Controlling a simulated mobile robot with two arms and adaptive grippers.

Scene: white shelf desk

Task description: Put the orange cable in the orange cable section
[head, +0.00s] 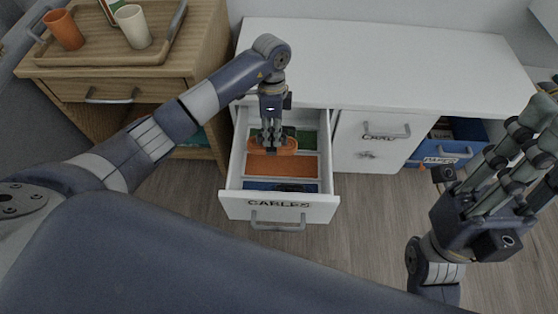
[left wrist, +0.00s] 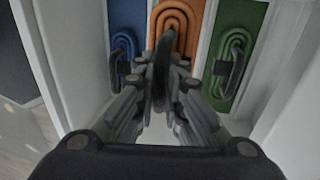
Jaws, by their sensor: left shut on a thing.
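The open drawer labelled CABLES (head: 233,180) has green (head: 306,139), orange (head: 270,168) and blue (head: 260,184) sections. My left gripper (head: 272,148) points down into the drawer, shut on the orange cable (head: 288,147). The cable is over the border of the green and orange sections in the head view; I cannot tell whether it touches the floor. In the left wrist view the coiled orange cable (left wrist: 176,22) lies ahead of the fingers, and a dark upright part (left wrist: 162,75) is between them. My right gripper (head: 520,165) is open and empty at the right.
In the left wrist view, a blue cable (left wrist: 125,55) and a green cable (left wrist: 234,60) flank the orange one. The white desk top (head: 390,65) is clear. A wooden cabinet (head: 190,70) with cups stands left.

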